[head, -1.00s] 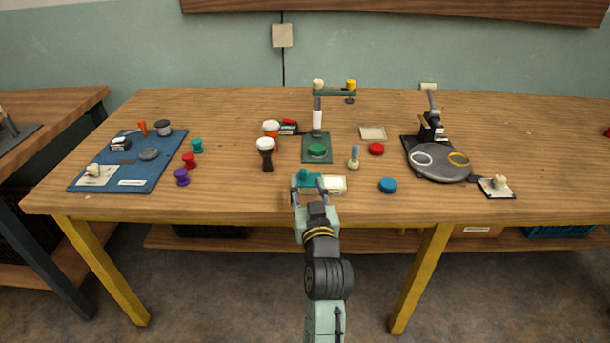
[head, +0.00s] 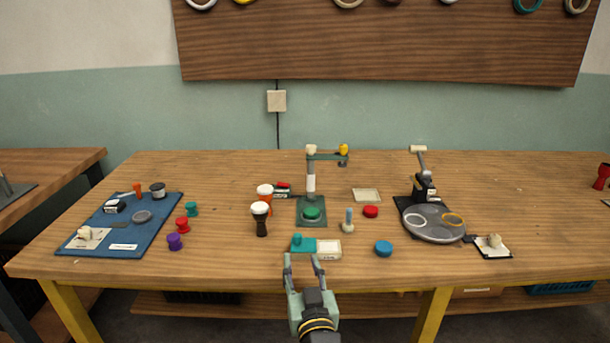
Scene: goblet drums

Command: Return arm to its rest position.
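My gripper (head: 303,259) is in the head view at the bottom middle, in front of the table's near edge. Its two fingers are spread apart with nothing between them. The teal block with a knob (head: 299,242) and the cream tray (head: 328,248) beside it sit on the table just beyond the fingertips. I cannot tell whether the fingers touch them. The rest of my arm runs down out of the picture.
The wooden table (head: 370,270) holds two goblet drums (head: 260,218), a green stand (head: 311,210), a blue disc (head: 383,249), a red disc (head: 370,211), a grey turntable (head: 433,225) and a blue mat (head: 160,215) with small parts. Purple, red and teal spools (head: 182,225) stand beside the mat.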

